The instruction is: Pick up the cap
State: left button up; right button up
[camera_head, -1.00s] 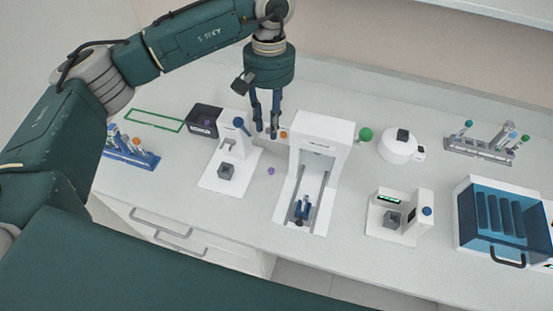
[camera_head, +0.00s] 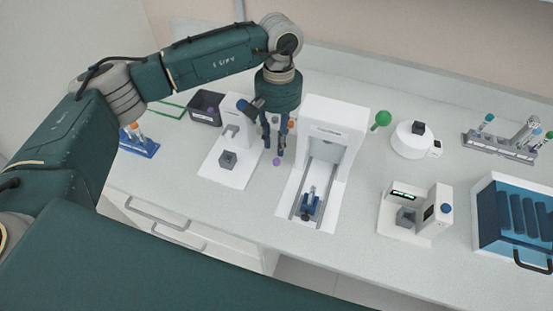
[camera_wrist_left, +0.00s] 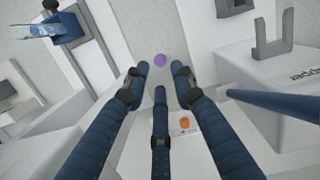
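A small purple cap (camera_head: 276,161) lies on the white bench between the two white devices; it also shows in the left wrist view (camera_wrist_left: 159,60), just beyond my fingertips. An orange cap (camera_head: 290,124) sits farther back, beside the tall device; the wrist view shows an orange piece (camera_wrist_left: 184,122) on a white surface, between my fingers. My left gripper (camera_head: 273,152) points down just behind the purple cap. In the wrist view its fingers (camera_wrist_left: 160,76) are apart, with nothing between the tips. My right gripper is not in view.
A tall white device (camera_head: 335,118) stands close on the right, and a lower white device (camera_head: 237,130) with a grey holder stands on the left. A black box (camera_head: 206,104) and blue tube rack (camera_head: 139,146) are farther left. The bench front is clear.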

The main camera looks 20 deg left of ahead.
aim_at(277, 160)
pick_arm(q)
jog(key=f, duration=0.2)
jog(key=f+p, duration=0.2)
jog(key=f, duration=0.1)
jog(key=shift+s+d+f, duration=0.1)
jog(key=shift+s+f, duration=0.25)
jog(key=shift+f, duration=0.3)
jog(key=c, duration=0.4)
